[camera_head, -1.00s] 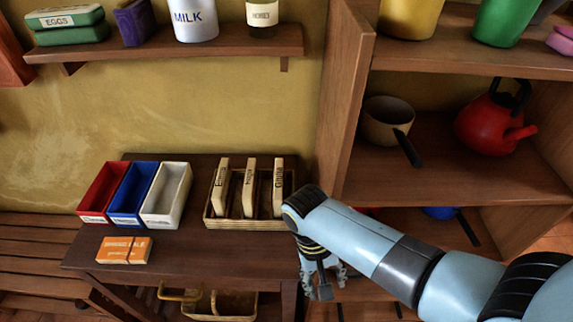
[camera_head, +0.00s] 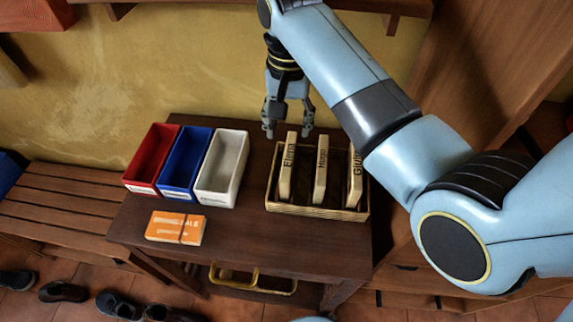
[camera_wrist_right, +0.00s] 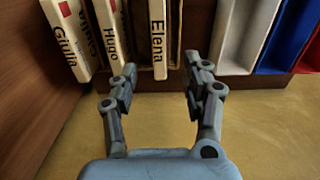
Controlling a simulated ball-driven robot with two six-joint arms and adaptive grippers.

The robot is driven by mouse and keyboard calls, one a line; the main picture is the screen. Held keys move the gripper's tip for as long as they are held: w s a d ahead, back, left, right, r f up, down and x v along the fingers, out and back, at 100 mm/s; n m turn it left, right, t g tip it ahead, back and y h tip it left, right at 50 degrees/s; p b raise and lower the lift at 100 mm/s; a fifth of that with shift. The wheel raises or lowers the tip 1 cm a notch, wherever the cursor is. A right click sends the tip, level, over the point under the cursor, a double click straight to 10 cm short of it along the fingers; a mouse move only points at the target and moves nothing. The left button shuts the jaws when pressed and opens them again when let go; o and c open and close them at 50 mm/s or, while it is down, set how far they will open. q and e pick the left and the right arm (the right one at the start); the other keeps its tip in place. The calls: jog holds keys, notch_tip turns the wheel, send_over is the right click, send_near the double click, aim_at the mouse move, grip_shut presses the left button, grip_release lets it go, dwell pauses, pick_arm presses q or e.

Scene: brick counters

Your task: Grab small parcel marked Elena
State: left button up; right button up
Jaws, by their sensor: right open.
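The small parcel marked Elena (camera_head: 287,166) is a thin cream block standing upright at the left end of a wicker basket (camera_head: 318,210) on the dark table. In the right wrist view the Elena parcel (camera_wrist_right: 158,38) lies ahead, roughly in line with the gap between my fingers. My right gripper (camera_head: 288,124) is open and empty, pointing down at the basket's back edge, just behind the Elena parcel. In the right wrist view its fingertips (camera_wrist_right: 160,70) are apart, with nothing between them. My left gripper is not in view.
The Hugo parcel (camera_head: 320,170) and Giulia parcel (camera_head: 355,178) stand to the right in the basket. Red (camera_head: 150,158), blue (camera_head: 185,162) and white (camera_head: 222,168) bins stand left of it. Orange boxes (camera_head: 175,227) lie in front. A yellow wall (camera_head: 130,90) is close behind.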

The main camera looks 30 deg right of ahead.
aim_at(289, 155)
notch_tip(289, 155, down, 5)
jog(key=f, duration=0.5)
jog(key=shift+s+f, duration=0.2)
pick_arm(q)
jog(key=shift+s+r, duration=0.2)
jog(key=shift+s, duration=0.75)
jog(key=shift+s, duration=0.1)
pick_arm(e)
jog(key=c, duration=0.4)
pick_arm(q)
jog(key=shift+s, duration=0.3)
pick_arm(e)
grip_shut()
